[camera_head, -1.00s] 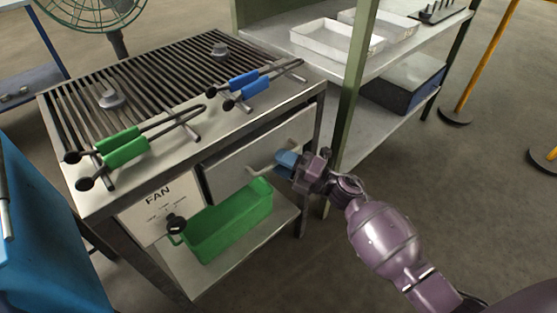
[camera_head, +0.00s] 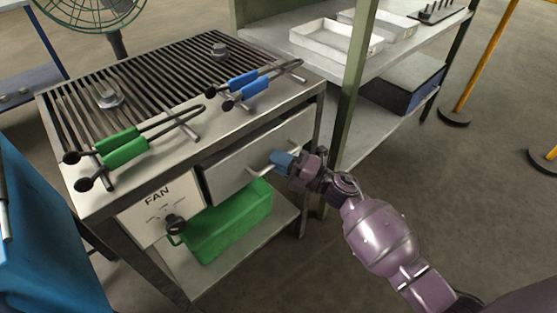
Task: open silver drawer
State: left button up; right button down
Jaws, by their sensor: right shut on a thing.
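The silver drawer (camera_head: 228,173) sits under the grill top of the metal furnace table. Its front stands slightly out from the frame, with a dark gap along its top edge. Its pale bar handle (camera_head: 261,170) juts from the front. My right gripper (camera_head: 279,163), with blue fingertips, is shut on the handle from the right side; the fingertips hide part of the handle. My left gripper is not in view.
A green bin (camera_head: 228,228) stands on the lower shelf, below the drawer. Green-handled tongs (camera_head: 124,152) and blue-handled tongs (camera_head: 245,88) lie on the grill. A fan-control panel (camera_head: 158,206) with a black knob is left of the drawer. A green post (camera_head: 350,95) rises at right.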

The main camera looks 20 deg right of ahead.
pick_arm(q)
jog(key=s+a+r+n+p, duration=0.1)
jog(key=p, duration=0.3)
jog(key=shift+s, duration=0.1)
pick_arm(e)
jog(key=s+d, duration=0.5)
jog(key=s, duration=0.8)
jog(key=s+d, duration=0.5)
jog(key=s, duration=0.9)
jog(key=shift+s, duration=0.1)
jog(key=c, duration=1.2)
grip_release()
jog(key=v, duration=1)
jog(key=shift+s+d, duration=0.25)
jog(key=shift+s, duration=0.05)
jog(key=shift+f, duration=0.1)
